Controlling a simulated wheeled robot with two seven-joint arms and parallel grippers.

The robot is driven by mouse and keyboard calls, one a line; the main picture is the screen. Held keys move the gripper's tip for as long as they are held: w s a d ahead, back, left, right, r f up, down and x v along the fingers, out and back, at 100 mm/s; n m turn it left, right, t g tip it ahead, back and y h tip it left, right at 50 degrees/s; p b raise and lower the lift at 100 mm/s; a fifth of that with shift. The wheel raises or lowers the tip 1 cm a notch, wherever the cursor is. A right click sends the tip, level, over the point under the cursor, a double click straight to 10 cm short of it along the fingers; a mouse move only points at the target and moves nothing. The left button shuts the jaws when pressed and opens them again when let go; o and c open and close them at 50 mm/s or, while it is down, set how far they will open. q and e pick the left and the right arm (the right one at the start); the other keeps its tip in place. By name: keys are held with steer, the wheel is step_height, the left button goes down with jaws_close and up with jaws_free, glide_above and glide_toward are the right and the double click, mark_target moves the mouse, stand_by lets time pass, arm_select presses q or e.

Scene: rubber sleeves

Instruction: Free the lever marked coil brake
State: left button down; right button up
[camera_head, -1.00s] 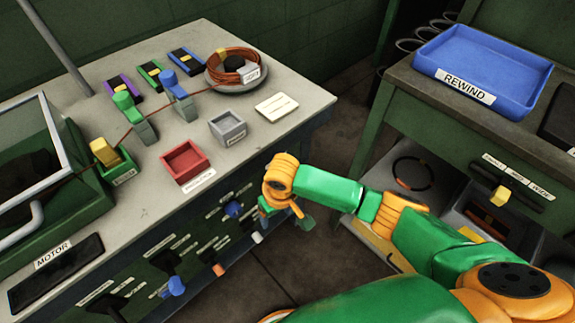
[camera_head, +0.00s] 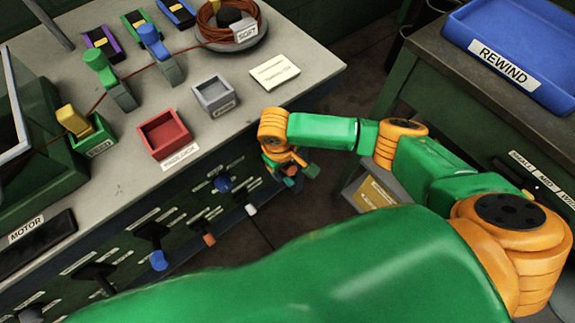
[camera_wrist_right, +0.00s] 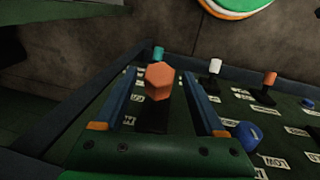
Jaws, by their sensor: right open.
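Levers with coloured knobs stick out of the dark bench front in the head view: a blue one (camera_head: 222,183), a white one (camera_head: 250,209), an orange one (camera_head: 209,239) and a lower blue one (camera_head: 158,260). I cannot read which is marked coil brake. My right gripper (camera_head: 290,172) is at the right end of this panel. In the right wrist view my open right gripper (camera_wrist_right: 157,66) has an orange-red hexagonal knob (camera_wrist_right: 160,76) showing between its fingers, on a dark lever; contact cannot be told. A teal knob (camera_wrist_right: 158,52) shows just beyond. My left gripper is out of view.
Nearby in the wrist view are a white knob (camera_wrist_right: 215,66), an orange knob (camera_wrist_right: 270,79) and a blue knob (camera_wrist_right: 246,135). A red tray (camera_head: 165,152) and a grey tray (camera_head: 212,112) sit on the bench top. A blue REWIND tray (camera_head: 470,40) is at right.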

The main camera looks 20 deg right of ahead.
steer(key=shift+w+f, duration=0.2)
steer(key=shift+f, duration=0.2)
steer(key=shift+r, duration=0.1)
jaws_close()
stand_by(1.0)
